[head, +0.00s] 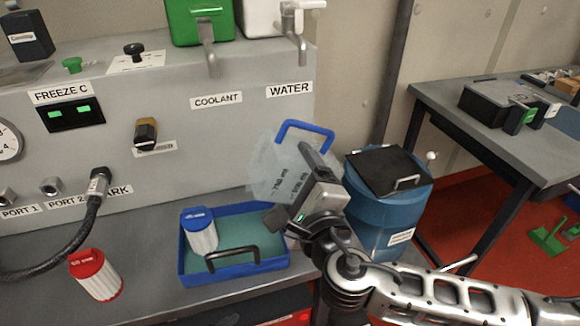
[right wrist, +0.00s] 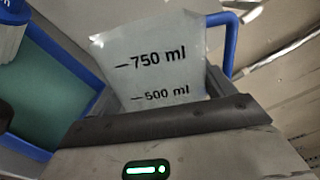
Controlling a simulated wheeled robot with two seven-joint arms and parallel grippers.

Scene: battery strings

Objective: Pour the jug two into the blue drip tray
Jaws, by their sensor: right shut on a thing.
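A translucent jug (head: 268,172) with a blue handle (head: 303,127) is held tilted above the right end of the blue drip tray. My right gripper (head: 293,190) is shut on it. The jug's label number is not visible; its 750 ml and 500 ml marks show in the right wrist view (right wrist: 150,75). Whether liquid is inside, I cannot tell. The blue drip tray (head: 187,277) has a teal floor and a black handle, and sits on the grey bench. Its edge shows at left in the right wrist view (right wrist: 68,42). My left gripper is not in view.
A blue-capped white jar (head: 201,232) stands in the tray's left part. A red-capped jar (head: 96,275) and a black hose (head: 70,240) are to the left. A blue barrel (head: 385,212) with a black lid is right of the bench. Taps (head: 293,30) hang above.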

